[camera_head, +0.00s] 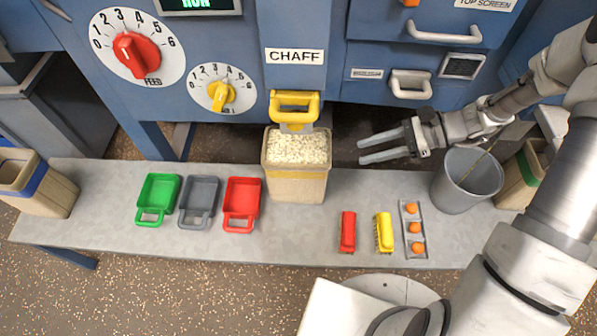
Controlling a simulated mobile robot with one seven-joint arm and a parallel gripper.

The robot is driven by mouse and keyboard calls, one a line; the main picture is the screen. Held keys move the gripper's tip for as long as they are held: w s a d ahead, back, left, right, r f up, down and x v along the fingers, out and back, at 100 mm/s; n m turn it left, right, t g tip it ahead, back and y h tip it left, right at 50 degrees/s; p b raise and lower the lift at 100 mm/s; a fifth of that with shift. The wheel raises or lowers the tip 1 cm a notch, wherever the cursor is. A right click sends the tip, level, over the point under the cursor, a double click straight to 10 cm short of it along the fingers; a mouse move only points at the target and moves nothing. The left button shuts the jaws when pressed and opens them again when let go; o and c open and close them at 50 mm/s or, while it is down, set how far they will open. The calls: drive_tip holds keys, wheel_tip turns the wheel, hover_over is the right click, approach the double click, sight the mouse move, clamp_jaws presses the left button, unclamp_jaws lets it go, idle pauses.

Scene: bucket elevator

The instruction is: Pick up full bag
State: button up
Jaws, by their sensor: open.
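A tan bag (295,185) stands upright on the grey bench, filled to the top with pale chaff (297,147). It sits under the yellow-handled chute below the CHAFF label (295,56). My gripper (361,150) is to the right of the bag, near its top in the picture. Its two fingers point left toward the bag, spread apart with nothing between them. A clear gap shows between the fingertips and the bag.
The bench (120,235) holds green (158,194), grey (198,195) and red (242,198) scoops left of the bag. Red (347,232) and yellow (384,232) brushes, an orange-dotted strip (413,229) and a grey bucket (467,180) stand right. Another bag (45,190) is far left. The yellow chute handle (294,105) overhangs the full bag.

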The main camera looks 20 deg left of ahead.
drive_tip(key=f, duration=0.1)
drive_tip(key=b, duration=0.5)
approach(297, 169)
drive_tip(key=x, duration=0.9)
drive_tip(key=shift+w+f, duration=0.15)
drive_tip(key=shift+f, duration=0.2)
drive_tip(key=shift+d, duration=0.1)
clamp_jaws()
drive_tip(key=shift+r, duration=0.1)
idle(0.3)
